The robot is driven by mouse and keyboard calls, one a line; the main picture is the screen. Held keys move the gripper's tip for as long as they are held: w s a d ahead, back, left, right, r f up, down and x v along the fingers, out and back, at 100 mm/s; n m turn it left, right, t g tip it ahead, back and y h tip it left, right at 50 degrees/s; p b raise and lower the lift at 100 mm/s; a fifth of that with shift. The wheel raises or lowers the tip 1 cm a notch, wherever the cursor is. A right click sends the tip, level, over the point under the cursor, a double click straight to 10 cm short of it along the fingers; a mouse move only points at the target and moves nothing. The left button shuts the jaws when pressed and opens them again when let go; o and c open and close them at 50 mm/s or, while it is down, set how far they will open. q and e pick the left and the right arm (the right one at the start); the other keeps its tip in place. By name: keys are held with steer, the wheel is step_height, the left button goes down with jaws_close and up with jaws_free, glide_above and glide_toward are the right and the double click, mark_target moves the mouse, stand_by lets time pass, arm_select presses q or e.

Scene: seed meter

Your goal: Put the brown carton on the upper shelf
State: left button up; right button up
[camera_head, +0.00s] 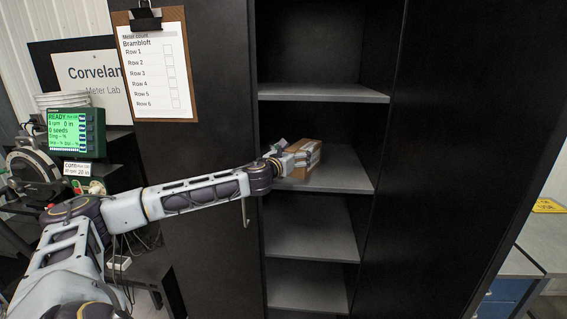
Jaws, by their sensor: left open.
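The brown carton (303,145) is small in the head view, at the second visible shelf (345,181) of the black cabinet. My left arm reaches in from the left, and my left gripper (309,158) is at the carton, overlapping its front in the picture. The gripper is open, and its fingers hide part of the carton. I cannot tell whether the fingers touch it or whether it rests fully on the shelf. The upper shelf (325,93) is the board above and looks bare. My right gripper is not in view.
Lower shelves (310,228) look empty. The cabinet's side wall (450,130) stands right of the openings. A clipboard (155,70) and a hook (245,213) are on the left panel. A green-screen meter (75,133) stands at the left.

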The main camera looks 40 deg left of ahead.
arm_select(q)
steer(key=shift+s+d, duration=0.15)
steer(key=shift+s, duration=0.7)
steer(key=shift+s+f+b, duration=0.1)
steer(key=shift+s+b, duration=0.45)
steer(key=shift+s, duration=0.55)
steer(key=shift+s+d+b, duration=0.15)
steer(key=shift+s+b, duration=0.05)
steer(key=shift+s, duration=0.3)
steer(key=shift+s+d+b, duration=0.15)
steer(key=shift+s, duration=0.35)
steer(key=shift+s+d+b, duration=0.25)
steer(key=shift+s+b, duration=0.05)
steer(key=shift+s, duration=0.7)
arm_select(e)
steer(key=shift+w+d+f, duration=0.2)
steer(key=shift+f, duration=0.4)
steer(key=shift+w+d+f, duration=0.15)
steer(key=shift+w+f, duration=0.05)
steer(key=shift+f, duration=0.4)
